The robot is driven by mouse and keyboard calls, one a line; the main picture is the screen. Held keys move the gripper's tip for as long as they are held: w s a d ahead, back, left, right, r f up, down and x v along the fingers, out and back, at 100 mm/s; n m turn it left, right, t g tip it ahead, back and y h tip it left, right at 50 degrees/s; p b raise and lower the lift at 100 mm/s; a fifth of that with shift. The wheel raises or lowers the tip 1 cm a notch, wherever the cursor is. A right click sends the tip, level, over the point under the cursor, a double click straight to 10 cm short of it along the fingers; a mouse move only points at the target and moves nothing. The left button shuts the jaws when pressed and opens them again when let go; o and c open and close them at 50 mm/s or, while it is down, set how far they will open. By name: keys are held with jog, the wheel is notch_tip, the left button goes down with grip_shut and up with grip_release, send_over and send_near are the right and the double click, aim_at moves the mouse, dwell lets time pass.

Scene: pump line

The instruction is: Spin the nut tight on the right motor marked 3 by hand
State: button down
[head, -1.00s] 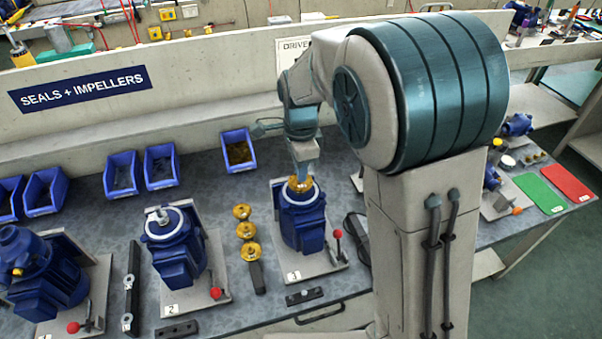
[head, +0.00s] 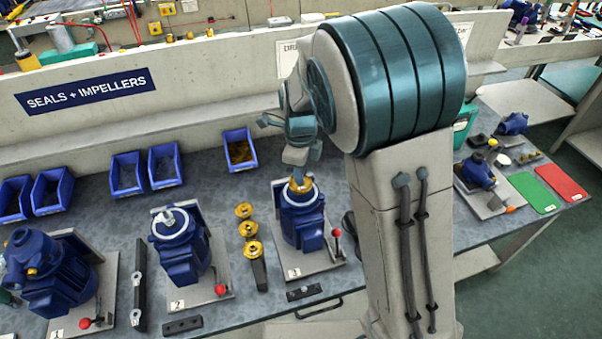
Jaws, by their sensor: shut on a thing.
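The right motor (head: 303,222) is blue and stands upright on a grey plate whose small white tag (head: 294,272) is too small to read clearly. A brass impeller (head: 302,187) sits on top of it, inside the pale ring of the housing. My gripper (head: 299,176) points down from above onto the middle of this impeller. It is shut on the nut at the shaft top. The nut is hidden by the fingers and too small to make out, so how far down it sits cannot be told.
A red-knobbed lever (head: 336,233) stands at the motor's right. Blue bins (head: 239,150) line the back. Green (head: 533,191) and red mats (head: 563,181) lie far right.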

dwell(0.4)
jog(key=shift+r+m+p, duration=0.1)
jog(key=shift+m+p, duration=1.9)
jog(key=shift+m, duration=0.3)
jog(key=shift+m+p, duration=1.15)
jog(key=shift+m, duration=0.05)
jog(key=shift+m, duration=0.3)
